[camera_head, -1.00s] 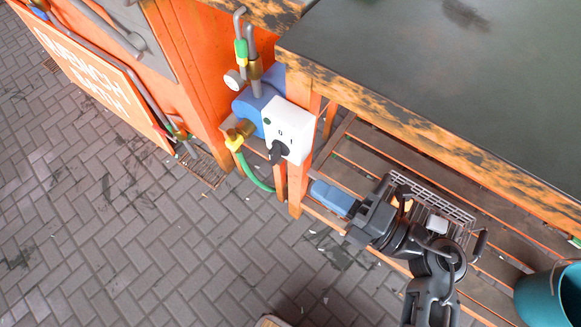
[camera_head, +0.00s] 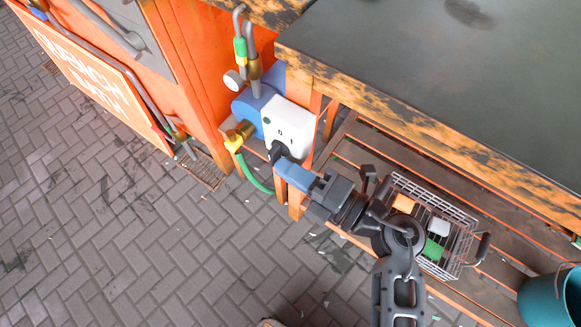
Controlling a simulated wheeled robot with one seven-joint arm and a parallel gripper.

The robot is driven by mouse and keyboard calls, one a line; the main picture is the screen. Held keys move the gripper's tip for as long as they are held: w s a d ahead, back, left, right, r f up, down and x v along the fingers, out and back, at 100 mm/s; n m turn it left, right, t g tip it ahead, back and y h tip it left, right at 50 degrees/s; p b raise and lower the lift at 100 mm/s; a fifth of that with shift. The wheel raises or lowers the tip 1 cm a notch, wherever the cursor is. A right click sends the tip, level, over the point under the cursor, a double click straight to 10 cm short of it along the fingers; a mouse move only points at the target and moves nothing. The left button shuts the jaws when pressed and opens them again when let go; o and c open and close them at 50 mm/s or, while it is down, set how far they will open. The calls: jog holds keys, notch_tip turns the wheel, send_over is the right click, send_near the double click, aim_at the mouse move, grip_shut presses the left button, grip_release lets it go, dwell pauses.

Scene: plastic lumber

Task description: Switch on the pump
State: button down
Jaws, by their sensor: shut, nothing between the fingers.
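The pump is a blue unit (camera_head: 250,108) with a white control box (camera_head: 290,124) on its front, mounted by the orange frame. The box carries "0" and "1" marks and a black rotary knob (camera_head: 278,150) on its lower left. My gripper (camera_head: 280,165), with blue fingers, is shut and empty. Its tips are right at the knob's lower edge; I cannot tell whether they touch it. The knob's exact setting is too small to read.
A wire basket (camera_head: 470,215) with several small items sits on the slatted shelf under the dark tabletop (camera_head: 420,60). A teal bucket (camera_head: 550,300) stands at lower right. A green hose (camera_head: 252,176) hangs from a yellow fitting left of the pump. Paved floor (camera_head: 150,250) is open at left.

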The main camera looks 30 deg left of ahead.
jog(key=shift+a+f+y+b, duration=0.1)
jog(key=shift+f+y+b, duration=0.5)
jog(key=shift+b, duration=1)
jog(key=y+b, duration=0.1)
jog(key=b, duration=0.2)
jog(key=a+y+b, duration=0.1)
jog(key=y+b, duration=0.1)
jog(key=b, duration=0.2)
jog(key=a+f+y+b, duration=0.1)
jog(key=y+b, duration=0.1)
jog(key=b, duration=0.1)
jog(key=shift+w+t, duration=0.1)
jog(key=shift+t, duration=0.2)
jog(key=v, duration=0.8)
